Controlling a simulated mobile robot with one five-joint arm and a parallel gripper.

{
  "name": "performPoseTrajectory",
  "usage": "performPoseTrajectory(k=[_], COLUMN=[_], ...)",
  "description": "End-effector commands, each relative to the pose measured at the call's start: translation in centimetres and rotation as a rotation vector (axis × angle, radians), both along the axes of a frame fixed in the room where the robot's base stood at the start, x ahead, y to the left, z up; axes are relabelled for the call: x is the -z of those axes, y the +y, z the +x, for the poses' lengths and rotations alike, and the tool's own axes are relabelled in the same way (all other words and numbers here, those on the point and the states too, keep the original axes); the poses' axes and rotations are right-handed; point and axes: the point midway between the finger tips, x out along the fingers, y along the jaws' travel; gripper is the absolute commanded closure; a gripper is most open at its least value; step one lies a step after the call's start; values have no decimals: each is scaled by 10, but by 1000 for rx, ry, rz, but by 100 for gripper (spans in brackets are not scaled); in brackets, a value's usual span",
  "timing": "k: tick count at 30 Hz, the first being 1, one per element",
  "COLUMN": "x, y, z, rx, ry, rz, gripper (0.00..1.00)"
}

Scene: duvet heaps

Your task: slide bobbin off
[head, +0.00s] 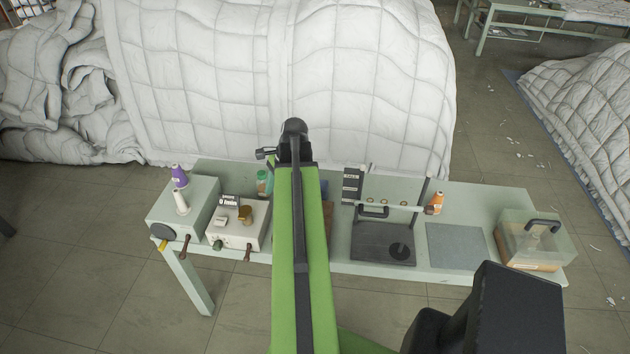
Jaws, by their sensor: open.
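A purple bobbin (179,176) stands at the left end of the bench, at the back of a grey-green box. A white cone-shaped piece (181,202) stands upright on the same box, in front of it. A small orange bobbin (437,203) stands towards the right, near a dark upright post. My gripper (266,153) is at the far end of my green arm, above the back edge of the bench. It is open, and no thing shows in it. It is apart from the bobbins. My arm hides part of the bench's middle.
A cream box with a brass knob (245,214) stands left of my arm. A teal bottle (262,182) is behind it. A dark framed plate (383,250), a grey mat (457,246) and a clear lidded case (535,243) lie to the right. White duvet heaps (370,80) rise behind the bench.

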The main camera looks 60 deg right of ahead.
Motion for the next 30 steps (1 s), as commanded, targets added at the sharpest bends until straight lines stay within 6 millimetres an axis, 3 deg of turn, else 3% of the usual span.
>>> performPoseTrajectory(k=[1,3,6,9,14,17,30], x=[-7,-11,-15,-16,-12,2,93], y=[-26,-50,-69,-76,-76,-74,-57], z=[-28,-59,-88,-101,-102,-98,-67], rx=[131,278,413,472,480,478,477], ry=[-2,-3,-5,-7,-7,-7,-7], rz=[28,63,97,113,116,115,114], gripper=[44,44,44,44,44,44,44])
